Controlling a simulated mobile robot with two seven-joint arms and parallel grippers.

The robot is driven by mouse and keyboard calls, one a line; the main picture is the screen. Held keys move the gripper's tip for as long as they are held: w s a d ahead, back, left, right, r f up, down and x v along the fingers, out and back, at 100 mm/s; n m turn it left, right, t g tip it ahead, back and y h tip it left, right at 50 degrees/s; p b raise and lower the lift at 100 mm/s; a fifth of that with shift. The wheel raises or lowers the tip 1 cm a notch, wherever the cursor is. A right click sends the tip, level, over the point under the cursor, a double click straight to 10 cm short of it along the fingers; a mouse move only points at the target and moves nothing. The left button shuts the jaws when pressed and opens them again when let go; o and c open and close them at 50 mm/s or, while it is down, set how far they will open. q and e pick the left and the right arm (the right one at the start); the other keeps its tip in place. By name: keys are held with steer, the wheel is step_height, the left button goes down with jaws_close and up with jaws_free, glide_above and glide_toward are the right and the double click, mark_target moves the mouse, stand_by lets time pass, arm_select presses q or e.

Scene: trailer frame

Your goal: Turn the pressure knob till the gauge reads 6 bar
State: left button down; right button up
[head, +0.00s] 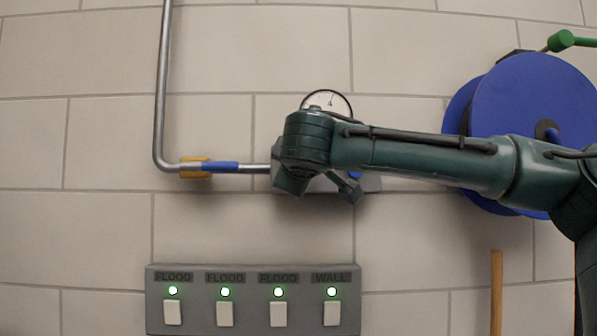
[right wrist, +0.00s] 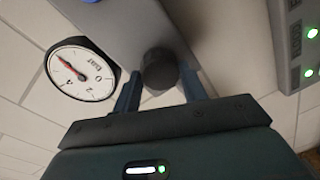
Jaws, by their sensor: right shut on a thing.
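The pressure gauge (right wrist: 83,68) is a round white dial with a black rim and red needle. The needle points to the upper left of the right wrist view; the mark at its tip is too small to read. In the head view only the top of the gauge (head: 329,101), with a 4, shows above my right arm. The dark round pressure knob (right wrist: 158,66) sits on a grey block. My right gripper (right wrist: 161,78) is shut on it, one finger on each side. In the head view my arm hides the knob. My left gripper is out of view.
A grey pipe (head: 161,90) runs down the wall and bends right past a blue-and-yellow fitting (head: 208,168). A switch panel (head: 250,310) with several green lights is below. A blue hose reel (head: 530,100) hangs at right, behind my right arm.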

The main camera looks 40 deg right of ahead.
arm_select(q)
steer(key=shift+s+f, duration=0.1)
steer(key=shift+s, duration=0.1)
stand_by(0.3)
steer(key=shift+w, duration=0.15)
arm_select(e)
steer(key=o, duration=1)
arm_select(q)
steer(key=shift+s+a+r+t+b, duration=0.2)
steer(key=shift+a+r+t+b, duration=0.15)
steer(key=shift+b, duration=0.5)
arm_select(e)
steer(key=shift+v, duration=6.6)
steer(key=shift+r, duration=0.15)
